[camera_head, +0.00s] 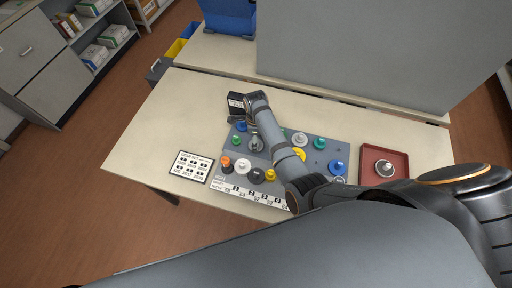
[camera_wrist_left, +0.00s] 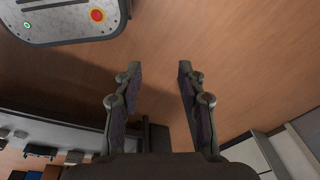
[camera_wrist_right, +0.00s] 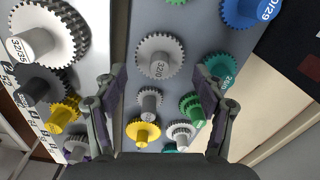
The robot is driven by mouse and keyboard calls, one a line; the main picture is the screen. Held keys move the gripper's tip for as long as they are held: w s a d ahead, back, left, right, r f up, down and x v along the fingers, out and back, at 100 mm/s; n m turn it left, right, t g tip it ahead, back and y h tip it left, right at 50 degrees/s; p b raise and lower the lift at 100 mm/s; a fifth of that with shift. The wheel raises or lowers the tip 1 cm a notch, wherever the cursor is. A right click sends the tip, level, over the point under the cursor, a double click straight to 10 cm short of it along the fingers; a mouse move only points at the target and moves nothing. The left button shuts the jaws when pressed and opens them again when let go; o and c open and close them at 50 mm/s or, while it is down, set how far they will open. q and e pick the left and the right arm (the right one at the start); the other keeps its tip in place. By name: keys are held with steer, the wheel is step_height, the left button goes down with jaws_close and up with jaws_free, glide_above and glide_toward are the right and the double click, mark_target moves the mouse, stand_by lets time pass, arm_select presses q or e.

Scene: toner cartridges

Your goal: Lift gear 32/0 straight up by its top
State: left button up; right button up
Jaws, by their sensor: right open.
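Gear 32/0 (camera_wrist_right: 158,55) is a light grey toothed wheel with a marked hub, standing on the grey board in the right wrist view. My right gripper (camera_wrist_right: 159,75) is open, with its fingers apart on either side of the view. The gear shows between and just beyond the fingertips, and I see no contact. In the head view my right arm reaches over the board (camera_head: 320,150), and its gripper (camera_head: 256,145) points down at the board's left part. My left gripper (camera_wrist_left: 159,68) is open and empty above the wooden floor.
Blue 0/29 (camera_wrist_right: 247,10), green (camera_wrist_right: 219,68), yellow (camera_wrist_right: 143,133) and other grey gears stand close around. A large white 32/35 gear (camera_wrist_right: 50,35) is at left. A red tray (camera_head: 367,162) holds a grey part. A label card (camera_head: 192,179) lies left of the board.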

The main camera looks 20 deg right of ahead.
step_height(320, 180, down, 4)
steer(key=b, duration=0.3)
steer(key=shift+f, duration=0.15)
steer(key=shift+r, duration=0.2)
steer(key=shift+c, duration=1.5)
steer(key=c, duration=0.6)
arm_select(q)
steer(key=f, duration=0.1)
steer(key=s+f, duration=0.1)
steer(key=f, duration=0.2)
steer(key=shift+s+f, duration=0.3)
steer(key=shift+s, duration=0.05)
steer(key=shift+s+r, duration=0.1)
steer(key=shift+s, duration=0.05)
arm_select(e)
steer(key=shift+r, duration=0.15)
